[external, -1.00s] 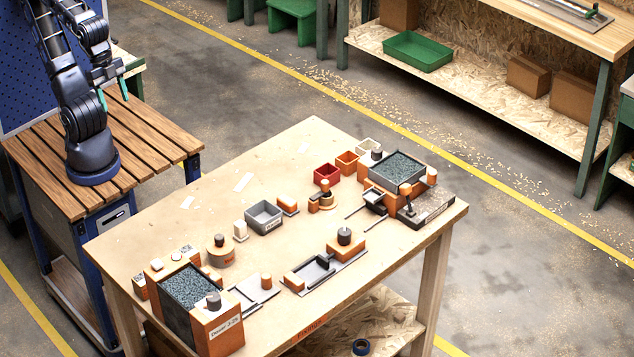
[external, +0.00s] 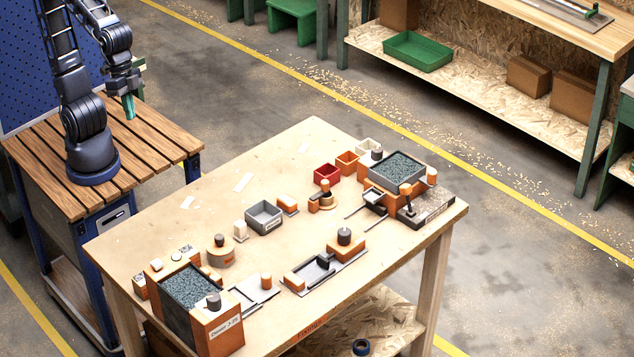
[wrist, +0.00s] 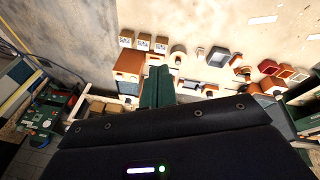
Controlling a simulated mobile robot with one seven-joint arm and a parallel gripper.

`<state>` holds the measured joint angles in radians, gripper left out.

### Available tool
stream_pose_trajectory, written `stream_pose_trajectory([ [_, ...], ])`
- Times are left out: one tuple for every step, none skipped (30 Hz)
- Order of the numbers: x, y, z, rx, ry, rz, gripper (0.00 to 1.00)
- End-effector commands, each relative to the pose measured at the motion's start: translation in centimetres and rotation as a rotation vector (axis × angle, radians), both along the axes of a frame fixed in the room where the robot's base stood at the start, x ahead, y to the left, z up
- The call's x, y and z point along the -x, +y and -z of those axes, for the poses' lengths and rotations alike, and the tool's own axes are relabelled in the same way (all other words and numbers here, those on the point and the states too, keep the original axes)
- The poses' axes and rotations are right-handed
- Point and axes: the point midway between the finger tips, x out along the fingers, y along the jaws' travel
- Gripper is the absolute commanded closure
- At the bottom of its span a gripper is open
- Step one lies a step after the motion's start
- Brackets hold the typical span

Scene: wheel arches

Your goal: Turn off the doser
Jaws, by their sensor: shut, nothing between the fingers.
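An orange doser box (external: 226,333) with grey granules in its open top stands at the near left corner of the workbench. Its front label begins with "Doser"; the rest is hard to read. A dark knob (external: 213,301) sits at its front edge, and round pale knobs (external: 157,264) are at its back. In the wrist view, an orange box (wrist: 128,62) that looks like this doser is left of the fingers. My gripper (external: 129,107) is shut and empty above the slatted table, well apart from the doser. Its green fingers (wrist: 157,87) are together in the wrist view.
The workbench (external: 210,215) also holds a second granule-filled box (external: 397,168) at the far right, a grey bin (external: 264,218), red (external: 327,175) and orange bins, and several small fixtures. A bare strip runs along its back left. A floor gap separates it from the slatted table (external: 160,150).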

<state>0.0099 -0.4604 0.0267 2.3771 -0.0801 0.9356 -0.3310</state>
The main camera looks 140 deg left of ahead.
Motion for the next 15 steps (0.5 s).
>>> stream_pose_trajectory([
  [-1.1, -0.1, 0.2, 0.014, 0.015, -0.028, 1.0],
  [-1.7, -0.1, 0.3, 0.023, 0.022, -0.048, 1.0],
  [-2.4, -0.1, 0.5, 0.035, 0.032, -0.073, 1.0],
  [-3.0, -0.1, 0.5, 0.043, 0.039, -0.091, 1.0],
  [-3.6, -0.2, 0.7, 0.052, 0.047, -0.111, 1.0],
  [-4.3, -0.2, 0.8, 0.062, 0.056, -0.135, 1.0],
  [-4.9, -0.2, 1.0, 0.07, 0.064, -0.154, 1.0],
  [-5.5, -0.3, 1.1, 0.078, 0.071, -0.174, 1.0],
  [-6.3, -0.3, 1.3, 0.089, 0.081, -0.198, 1.0],
  [-6.8, -0.3, 1.5, 0.097, 0.088, -0.219, 1.0],
  [-7.4, -0.3, 1.7, 0.103, 0.096, -0.237, 1.0],
  [-8.2, -0.3, 2.0, 0.113, 0.106, -0.263, 1.0],
  [-8.8, -0.4, 2.2, 0.12, 0.113, -0.283, 1.0],
  [-9.4, -0.4, 2.5, 0.126, 0.121, -0.302, 1.0],
  [-10.2, -0.4, 2.7, 0.136, 0.13, -0.329, 1.0],
])
